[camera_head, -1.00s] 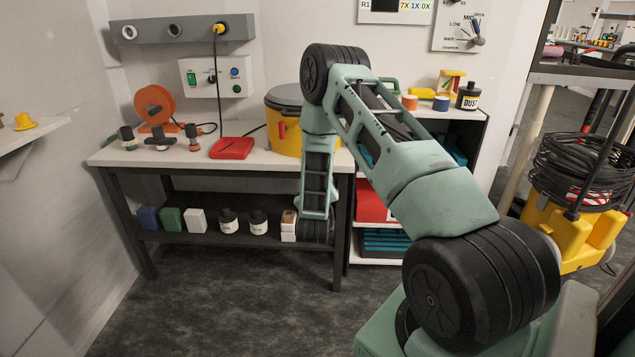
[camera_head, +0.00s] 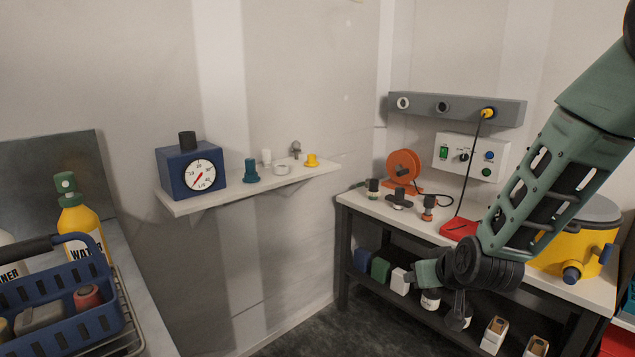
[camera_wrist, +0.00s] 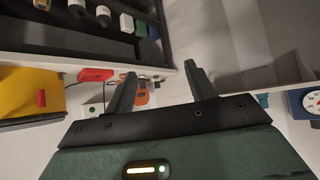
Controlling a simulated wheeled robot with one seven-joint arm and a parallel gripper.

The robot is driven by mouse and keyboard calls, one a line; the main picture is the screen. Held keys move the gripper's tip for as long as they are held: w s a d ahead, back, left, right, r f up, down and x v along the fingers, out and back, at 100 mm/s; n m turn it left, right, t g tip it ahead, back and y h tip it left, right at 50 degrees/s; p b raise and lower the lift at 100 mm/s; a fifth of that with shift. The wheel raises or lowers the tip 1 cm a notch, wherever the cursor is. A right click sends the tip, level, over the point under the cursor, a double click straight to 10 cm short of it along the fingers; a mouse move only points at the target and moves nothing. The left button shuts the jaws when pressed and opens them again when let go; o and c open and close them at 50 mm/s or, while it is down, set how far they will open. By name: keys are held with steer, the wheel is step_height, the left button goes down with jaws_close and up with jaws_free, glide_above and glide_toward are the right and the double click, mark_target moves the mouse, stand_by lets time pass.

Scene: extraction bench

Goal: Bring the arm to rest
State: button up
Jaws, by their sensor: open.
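My arm comes down from the upper right in the head view, in front of the bench (camera_head: 395,212), and bends at a dark joint at its low end. My gripper (camera_wrist: 160,70) shows in the wrist view with its two dark fingers spread apart and nothing between them. Its fingers cannot be made out clearly in the head view. The arm hides part of the bench's front edge and lower shelf.
A red tray (camera_head: 460,230), an orange reel (camera_head: 403,166) and a yellow drum (camera_head: 556,250) stand on the bench. A wall shelf (camera_head: 270,186) holds a blue gauge box (camera_head: 190,168). A blue caddy (camera_head: 65,303) and yellow bottle (camera_head: 80,222) are at left.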

steer(key=s+a+r+n+g+y+p, duration=0.25)
steer(key=s+a+r, duration=0.25)
steer(key=s+a, duration=0.4)
steer(key=s+r+n+g+h+p, duration=0.1)
steer(key=s+r+n+g, duration=0.1)
steer(key=s, duration=0.9)
steer(key=s+r+n+g+h+p, duration=0.1)
steer(key=s+r+g, duration=0.4)
steer(key=s, duration=0.7)
steer(key=shift+s+a+r+n+h+p, duration=0.35)
steer(key=shift+a+r+n, duration=0.1)
steer(key=shift+r, duration=0.1)
steer(key=shift+w, duration=0.1)
